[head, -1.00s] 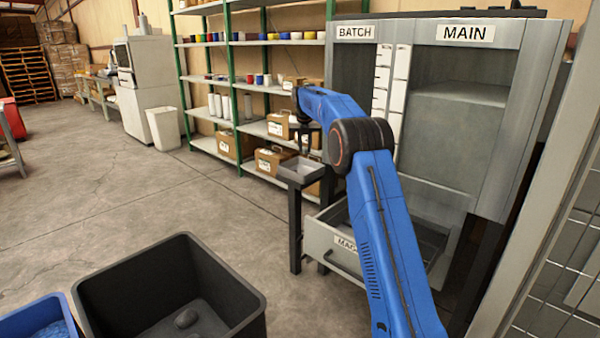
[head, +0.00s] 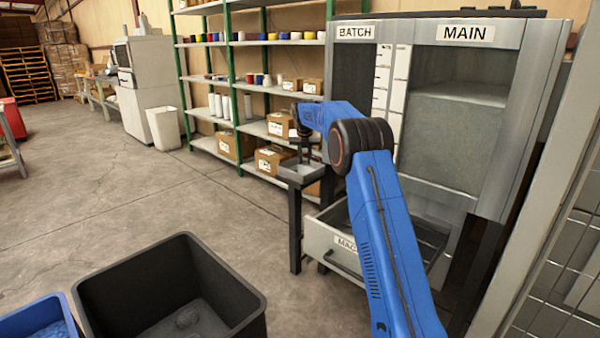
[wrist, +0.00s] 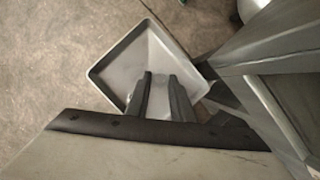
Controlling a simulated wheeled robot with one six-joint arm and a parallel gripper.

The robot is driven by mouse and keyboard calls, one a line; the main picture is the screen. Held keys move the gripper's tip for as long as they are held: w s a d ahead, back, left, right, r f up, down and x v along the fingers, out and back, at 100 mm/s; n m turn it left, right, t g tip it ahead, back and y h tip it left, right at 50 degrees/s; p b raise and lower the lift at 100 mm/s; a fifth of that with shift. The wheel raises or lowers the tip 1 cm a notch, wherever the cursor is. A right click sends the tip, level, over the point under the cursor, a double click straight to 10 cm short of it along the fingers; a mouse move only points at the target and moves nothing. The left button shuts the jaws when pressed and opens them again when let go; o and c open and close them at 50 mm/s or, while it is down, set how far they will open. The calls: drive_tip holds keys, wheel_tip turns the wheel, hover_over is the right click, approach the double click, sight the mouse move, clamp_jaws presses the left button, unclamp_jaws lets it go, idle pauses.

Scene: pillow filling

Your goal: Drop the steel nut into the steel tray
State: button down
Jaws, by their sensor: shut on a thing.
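The steel tray (head: 302,176) is a shallow grey square tray on a dark stand, left of the grey cabinet. It also shows in the wrist view (wrist: 118,54), tilted in the picture, with its visible floor looking bare. My gripper (head: 301,160) points down just above the tray. In the wrist view my gripper's two dark fingers (wrist: 161,76) reach over the tray's near part with a narrow gap between them. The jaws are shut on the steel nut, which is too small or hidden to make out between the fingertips.
The grey cabinet (head: 462,60) labelled BATCH and MAIN stands right of the tray, with an open drawer (head: 333,244) below. Shelves (head: 278,43) with boxes and spools stand behind. A black bin (head: 250,318) and a blue bin (head: 30,309) are in front. Floor on the left is clear.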

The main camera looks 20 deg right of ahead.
drive_tip(key=c, duration=1.5)
unclamp_jaws()
drive_tip(key=shift+o, duration=0.2)
drive_tip(key=v, duration=1.7)
drive_tip(key=shift+r, duration=0.25)
drive_tip(key=s+a+r+m, duration=0.25)
drive_tip(key=s+m, duration=0.55)
drive_tip(key=s, duration=0.9)
drive_tip(key=s+a+r+m, duration=0.25)
drive_tip(key=s+m, duration=0.45)
drive_tip(key=s, duration=1)
drive_tip(key=s+f+m, duration=0.5)
drive_tip(key=s+f, duration=0.1)
drive_tip(key=s, duration=0.6)
drive_tip(key=s+a+f+m+y, duration=0.1)
drive_tip(key=s+f+m, duration=0.5)
drive_tip(key=s, duration=0.5)
drive_tip(key=s+f+m, duration=0.6)
drive_tip(key=s+f, duration=0.1)
drive_tip(key=s, duration=0.5)
drive_tip(key=shift+s+a+y, duration=0.3)
drive_tip(key=shift+a, duration=0.1)
